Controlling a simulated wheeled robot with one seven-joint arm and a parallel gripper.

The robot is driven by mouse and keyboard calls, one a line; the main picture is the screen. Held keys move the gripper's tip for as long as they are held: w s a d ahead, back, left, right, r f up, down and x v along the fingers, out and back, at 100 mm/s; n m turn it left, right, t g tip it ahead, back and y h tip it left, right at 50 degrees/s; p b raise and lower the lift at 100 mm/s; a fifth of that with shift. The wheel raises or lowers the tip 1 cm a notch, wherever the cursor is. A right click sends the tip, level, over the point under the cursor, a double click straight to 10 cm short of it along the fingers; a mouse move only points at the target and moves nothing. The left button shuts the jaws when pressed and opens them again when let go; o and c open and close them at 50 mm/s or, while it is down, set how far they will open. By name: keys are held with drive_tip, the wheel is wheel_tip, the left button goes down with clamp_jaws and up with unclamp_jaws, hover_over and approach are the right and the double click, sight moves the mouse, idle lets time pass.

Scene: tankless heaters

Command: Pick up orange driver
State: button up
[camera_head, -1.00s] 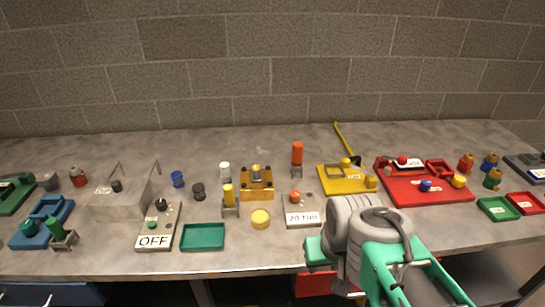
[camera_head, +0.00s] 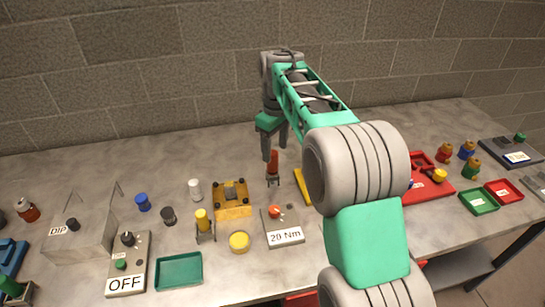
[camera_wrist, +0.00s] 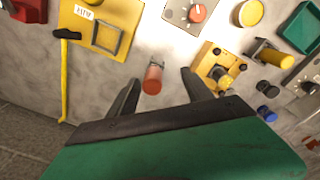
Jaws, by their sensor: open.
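The orange driver (camera_head: 272,164) stands upright on the grey bench, in a small holder, right of the yellow block fixture. In the wrist view the orange driver (camera_wrist: 153,78) shows from above, between and a little beyond the two fingertips. My gripper (camera_head: 273,154) is open and empty, pointing down at the driver, its fingers on either side of it in the head view. In the wrist view my gripper (camera_wrist: 160,80) has its fingers wide apart with clear gaps to the driver. I cannot tell if the fingertips are level with its handle.
A yellow block fixture (camera_head: 232,209) stands left of the driver, and a grey 20 Nm box (camera_head: 284,238) in front. The brick wall is behind.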

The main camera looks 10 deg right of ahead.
sight(273, 161)
drive_tip(key=w, duration=0.1)
drive_tip(key=w+f+n, duration=0.1)
drive_tip(key=w, duration=0.1)
drive_tip(key=f, duration=0.2)
drive_tip(key=f+p, duration=0.1)
drive_tip(key=f, duration=0.2)
drive_tip(key=f+p, duration=0.1)
drive_tip(key=f, duration=0.1)
drive_tip(key=shift+w+f, duration=0.25)
drive_tip(key=shift+f, duration=0.1)
clamp_jaws()
